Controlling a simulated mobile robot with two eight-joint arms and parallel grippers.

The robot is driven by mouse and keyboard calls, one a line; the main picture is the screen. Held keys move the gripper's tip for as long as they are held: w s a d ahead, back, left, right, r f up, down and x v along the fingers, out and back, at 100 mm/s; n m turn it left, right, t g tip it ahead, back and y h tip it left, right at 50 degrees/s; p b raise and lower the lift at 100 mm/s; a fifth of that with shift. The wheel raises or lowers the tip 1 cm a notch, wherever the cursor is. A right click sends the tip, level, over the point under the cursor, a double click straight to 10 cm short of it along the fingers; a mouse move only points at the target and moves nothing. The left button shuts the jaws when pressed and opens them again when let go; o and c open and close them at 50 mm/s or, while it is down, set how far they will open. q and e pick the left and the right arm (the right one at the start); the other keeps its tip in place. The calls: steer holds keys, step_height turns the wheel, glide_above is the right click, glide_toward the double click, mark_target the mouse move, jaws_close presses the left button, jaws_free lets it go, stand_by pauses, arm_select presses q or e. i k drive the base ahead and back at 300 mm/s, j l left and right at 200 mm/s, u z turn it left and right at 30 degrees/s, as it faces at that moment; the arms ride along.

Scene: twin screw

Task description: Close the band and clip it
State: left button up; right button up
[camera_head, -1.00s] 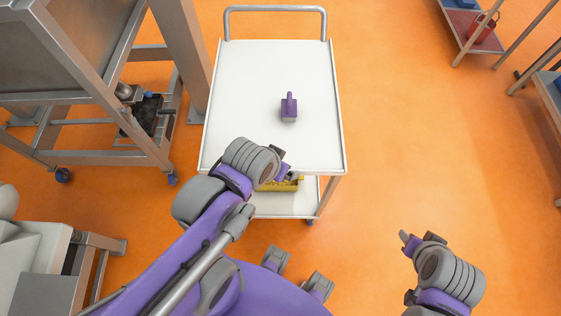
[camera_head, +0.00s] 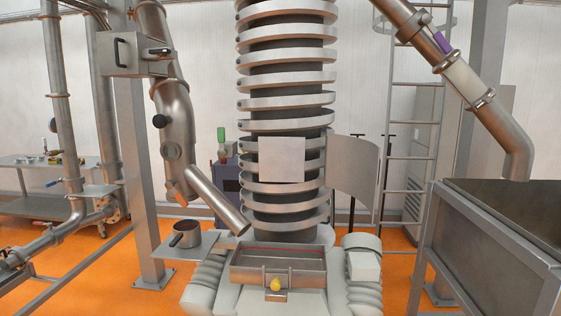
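Neither of my grippers shows in the head view now. I cannot clearly make out a band or a clip. A small purple piece (camera_head: 441,42) sits on the slanted metal pipe (camera_head: 410,20) at the upper right, just above a cream section (camera_head: 463,79) of that pipe.
An open metal hopper (camera_head: 500,240) stands at the right, a ladder (camera_head: 408,130) behind it. A tray (camera_head: 278,266) with a yellow knob (camera_head: 275,284) is at the column's foot. Pipes and a post (camera_head: 137,160) fill the left. Orange floor shows between.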

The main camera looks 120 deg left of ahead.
mark_target(352, 166)
steer(key=u, duration=4.05)
